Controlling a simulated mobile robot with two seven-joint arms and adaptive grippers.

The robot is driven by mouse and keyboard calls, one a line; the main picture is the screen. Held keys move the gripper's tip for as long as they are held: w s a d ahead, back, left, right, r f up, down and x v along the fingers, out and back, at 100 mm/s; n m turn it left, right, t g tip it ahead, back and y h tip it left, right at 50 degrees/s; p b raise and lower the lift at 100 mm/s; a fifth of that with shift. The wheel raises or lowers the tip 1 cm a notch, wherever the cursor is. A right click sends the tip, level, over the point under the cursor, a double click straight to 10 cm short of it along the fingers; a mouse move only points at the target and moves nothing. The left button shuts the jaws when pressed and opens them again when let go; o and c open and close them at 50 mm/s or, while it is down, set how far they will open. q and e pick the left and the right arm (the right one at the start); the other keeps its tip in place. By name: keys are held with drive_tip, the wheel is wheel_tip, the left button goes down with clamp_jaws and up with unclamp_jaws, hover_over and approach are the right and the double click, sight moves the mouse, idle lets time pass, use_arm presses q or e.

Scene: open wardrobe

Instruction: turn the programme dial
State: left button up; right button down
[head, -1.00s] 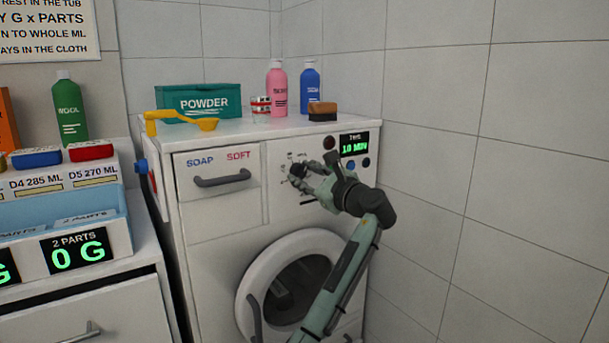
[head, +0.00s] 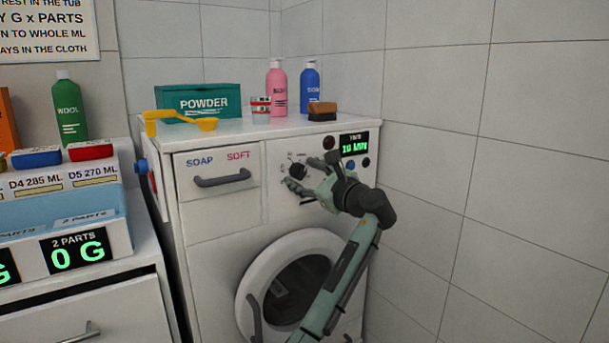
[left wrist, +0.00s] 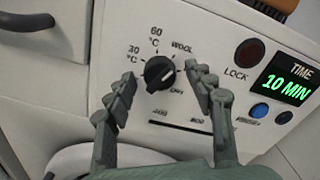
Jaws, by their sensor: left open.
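The programme dial (head: 298,171) is a black round knob on the white washing machine's front panel. In the left wrist view the dial (left wrist: 158,74) shows a pale mark on its right side, pointing roughly right. Labels around it include 30 °C, 60 °C and WOOL; the lower ones are hard to read. My left gripper (head: 297,176) is at the panel, open. In the left wrist view its fingertips (left wrist: 160,78) appear on either side of the dial, with gaps; I cannot tell their depth from it. My right gripper is not in view.
A LOCK button (left wrist: 249,52), a blue button (left wrist: 260,111) and a green "10 MIN" display (left wrist: 290,84) lie right of the dial. The soap drawer handle (head: 222,179) is left, the round door (head: 290,285) below. Bottles and a powder box (head: 200,101) stand on top. A tiled wall is close right.

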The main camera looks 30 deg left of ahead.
use_arm(q)
drive_tip(key=shift+d, duration=0.1)
drive_tip(key=v, duration=1.2)
drive_tip(key=shift+f, duration=0.1)
drive_tip(key=s+f+n+h, duration=0.1)
drive_tip(key=s+f+h, duration=0.15)
drive_tip(key=f, duration=1.05)
drive_tip(key=s+f+n+h, duration=0.1)
drive_tip(key=s+f+h, duration=0.15)
drive_tip(key=f, duration=1.15)
drive_tip(key=s+f+n+h, duration=0.15)
drive_tip(key=f+h, duration=0.25)
drive_tip(key=f, duration=0.9)
drive_tip(key=s+d+f+n+g+h, duration=0.2)
drive_tip(key=s+f+n, duration=0.3)
drive_tip(key=s+f, duration=0.7)
drive_tip(key=s+d+f+n+g+h, duration=0.2)
drive_tip(key=s+f+n+h, duration=0.2)
drive_tip(key=s+f, duration=0.9)
drive_tip(key=s+n, duration=0.2)
drive_tip(key=s, duration=0.3)
drive_tip(key=shift+g, duration=0.3)
